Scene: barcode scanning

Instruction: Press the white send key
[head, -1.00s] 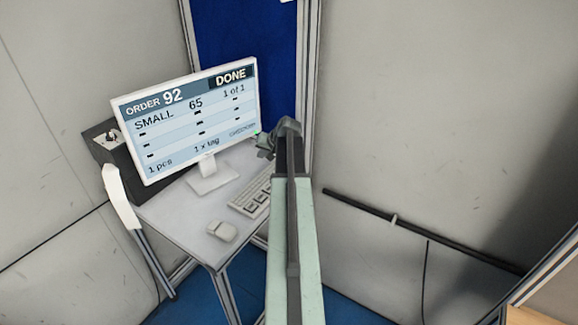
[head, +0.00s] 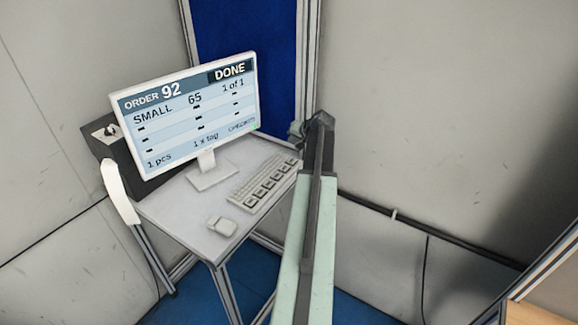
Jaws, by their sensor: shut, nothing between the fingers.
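The light keyboard (head: 236,190) lies on the small grey desk (head: 185,213), below and right of the monitor. It has a row of larger pale keys along its front side. I cannot tell which key is the white send key; the labels are too small to read. My gripper (head: 297,130) is at the far end of my arm, above and beyond the keyboard's right end, near the blue panel. It is small and partly hidden by my arm. It is shut and empty, apart from the keys. My arm covers the desk's right edge.
The monitor (head: 190,113) reads "ORDER 92", "DONE", "SMALL 65", "1 of 1". Grey walls and a blue panel (head: 245,35) stand behind.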

